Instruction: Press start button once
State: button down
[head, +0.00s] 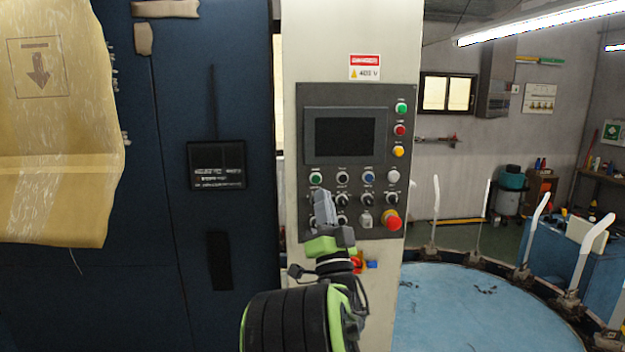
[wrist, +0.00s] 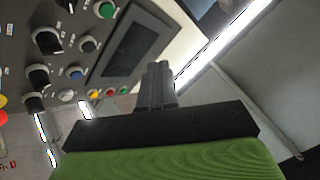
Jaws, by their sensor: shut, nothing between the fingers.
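The control panel (head: 352,235) is grey, with a dark screen (head: 345,137) and rows of buttons and knobs. One green button (head: 316,179) sits at the left below the screen; it also shows in the wrist view (wrist: 106,9). Another green button (head: 401,108) is at the top right of the panel and shows small in the wrist view (wrist: 124,90). The labels are too small to read. My gripper (head: 322,199) is shut and empty in front of the panel's lower left, its tips just below the left green button in the picture. It also shows in the wrist view (wrist: 158,72). Contact cannot be told.
A red emergency-type knob (head: 392,221) is at the panel's lower right. Red (head: 400,130) and yellow (head: 398,151) buttons are under the upper green one. Brown wrapping (head: 65,130) hangs at the left. A round blue table (head: 470,310) with white posts is at the right.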

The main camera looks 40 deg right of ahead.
aim_at(316, 179)
jog(key=shift+d, duration=0.1)
jog(key=w+d+b, duration=0.2)
jog(key=w+d, duration=0.3)
jog(key=w, duration=0.1)
jog(key=shift+w+d, duration=0.35)
jog(key=shift+w+d+b, duration=0.1)
jog(key=shift+b, duration=0.2)
dwell(1.6)
jog(key=shift+w+d, duration=0.15)
jog(key=shift+w, duration=0.05)
jog(key=shift+w+d+b, duration=0.25)
jog(key=shift+w+b, duration=0.05)
jog(key=shift+b, duration=0.05)
dwell(0.6)
dwell(0.3)
jog(key=shift+s+a+b, duration=0.55)
jog(key=shift+s+b, duration=0.05)
jog(key=shift+b, duration=0.05)
